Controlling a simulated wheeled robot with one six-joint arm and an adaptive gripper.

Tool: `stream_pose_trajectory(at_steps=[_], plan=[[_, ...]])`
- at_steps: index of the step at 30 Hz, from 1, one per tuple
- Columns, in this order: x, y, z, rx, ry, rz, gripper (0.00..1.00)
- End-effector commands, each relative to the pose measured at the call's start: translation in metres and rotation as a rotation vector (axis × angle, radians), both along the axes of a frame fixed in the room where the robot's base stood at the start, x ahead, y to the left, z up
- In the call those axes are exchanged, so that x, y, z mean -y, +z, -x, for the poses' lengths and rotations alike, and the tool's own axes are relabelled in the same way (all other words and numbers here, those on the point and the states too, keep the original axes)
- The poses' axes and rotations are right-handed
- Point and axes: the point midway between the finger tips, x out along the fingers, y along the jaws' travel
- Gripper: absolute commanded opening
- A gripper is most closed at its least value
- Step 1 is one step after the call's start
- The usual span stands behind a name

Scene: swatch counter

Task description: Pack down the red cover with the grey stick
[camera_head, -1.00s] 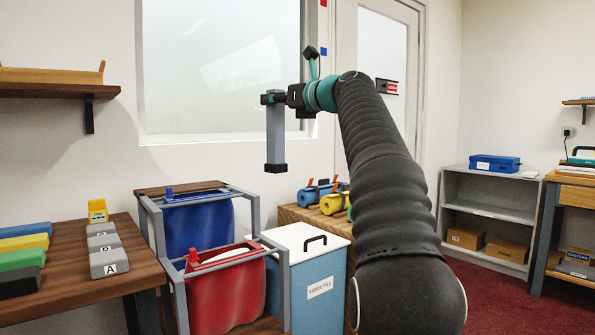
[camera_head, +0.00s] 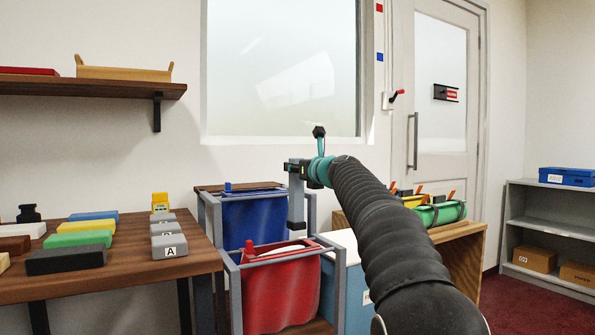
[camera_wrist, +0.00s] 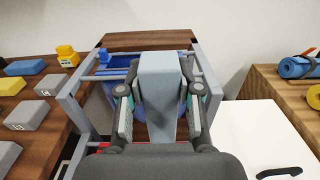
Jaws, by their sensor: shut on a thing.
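The grey stick (camera_head: 296,205) hangs upright from my gripper (camera_head: 297,168), with a dark foot at its lower end. In the wrist view my gripper (camera_wrist: 160,112) has a finger on each side of the grey stick (camera_wrist: 163,80) and is shut on it. The red cover (camera_head: 282,292) hangs in the nearer bay of a grey frame, a red knob at its left rim. The stick's foot shows just above the rear rim of the red cover, in front of the blue cover (camera_head: 245,216); whether it touches anything cannot be told. My gripper hides most of the red cover in the wrist view.
The grey frame's rails (camera_head: 225,262) surround both covers. A wooden table (camera_head: 130,280) with coloured blocks stands to the left. A white-lidded bin (camera_wrist: 262,135) and a bench with rolls (camera_head: 440,213) stand to the right. A wall shelf (camera_head: 95,88) hangs upper left.

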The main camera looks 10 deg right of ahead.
Motion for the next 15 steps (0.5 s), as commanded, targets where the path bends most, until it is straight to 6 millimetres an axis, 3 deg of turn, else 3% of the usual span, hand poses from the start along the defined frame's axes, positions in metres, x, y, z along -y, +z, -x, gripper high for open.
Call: stream_pose_trajectory(at_steps=[15], plan=[[0.000, -0.035, 0.000, 0.002, 0.000, -0.001, 0.06]])
